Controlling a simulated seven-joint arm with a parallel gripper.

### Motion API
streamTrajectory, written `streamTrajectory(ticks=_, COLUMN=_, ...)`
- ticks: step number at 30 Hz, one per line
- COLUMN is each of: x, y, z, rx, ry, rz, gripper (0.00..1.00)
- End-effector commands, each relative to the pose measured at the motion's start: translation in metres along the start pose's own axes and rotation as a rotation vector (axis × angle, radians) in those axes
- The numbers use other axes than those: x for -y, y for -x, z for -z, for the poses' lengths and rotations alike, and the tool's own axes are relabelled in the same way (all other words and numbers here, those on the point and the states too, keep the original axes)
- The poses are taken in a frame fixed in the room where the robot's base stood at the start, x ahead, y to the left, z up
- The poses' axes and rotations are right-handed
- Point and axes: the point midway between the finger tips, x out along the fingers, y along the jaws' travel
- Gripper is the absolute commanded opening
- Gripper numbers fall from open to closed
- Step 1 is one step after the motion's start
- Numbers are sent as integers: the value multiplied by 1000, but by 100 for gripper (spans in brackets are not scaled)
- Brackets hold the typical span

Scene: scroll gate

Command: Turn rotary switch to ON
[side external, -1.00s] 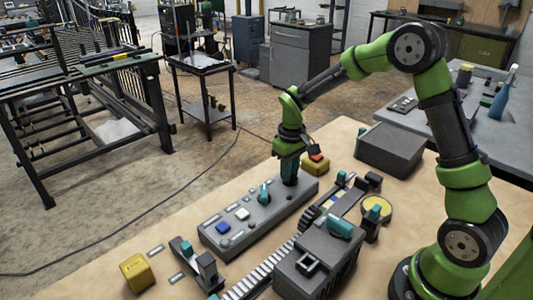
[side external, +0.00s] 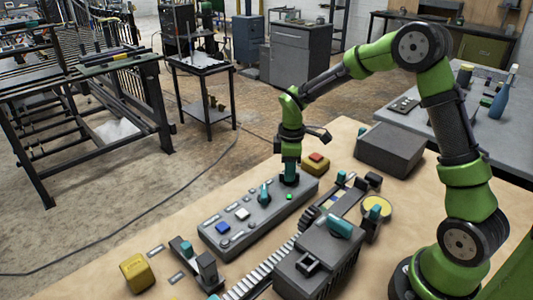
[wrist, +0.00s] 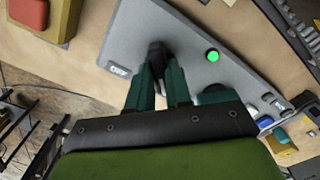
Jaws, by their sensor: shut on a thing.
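The grey control panel (side external: 212,238) lies on the table, and it fills the middle of the wrist view (wrist: 190,35). The rotary switch shows in the wrist view as a dark knob (wrist: 156,50) at one end of the panel. My gripper (side external: 289,178) points down over that end, with its teal fingers (wrist: 158,78) shut on the knob. The fingers hide part of the knob, so its exact pointing direction is hard to tell. A green lamp (side external: 289,196) glows beside the switch; it is bright in the wrist view too (wrist: 212,56). A small label (wrist: 118,70) sits by the knob, not clearly legible.
The panel also carries a teal-handled lever (side external: 264,194), a white button (side external: 242,214) and a blue button (side external: 223,227). A yellow box with a red top (side external: 316,163) stands close behind my gripper. A conveyor (side external: 262,270) and grey machine (side external: 320,262) lie in front.

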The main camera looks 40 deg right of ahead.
Motion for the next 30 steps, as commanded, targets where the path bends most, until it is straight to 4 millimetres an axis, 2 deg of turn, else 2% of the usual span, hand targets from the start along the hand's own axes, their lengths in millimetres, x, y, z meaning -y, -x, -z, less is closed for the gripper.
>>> streamTrajectory(ticks=20, x=0, y=2, z=0, rx=-1, ry=60, rz=-2, gripper=0)
streamTrajectory(ticks=21, x=0, y=2, z=0, rx=-1, ry=61, rz=-2, gripper=24)
streamTrajectory(ticks=25, x=0, y=1, z=0, rx=-1, ry=60, rz=-1, gripper=44)
streamTrajectory(ticks=30, x=0, y=1, z=0, rx=0, ry=59, rz=-1, gripper=45)
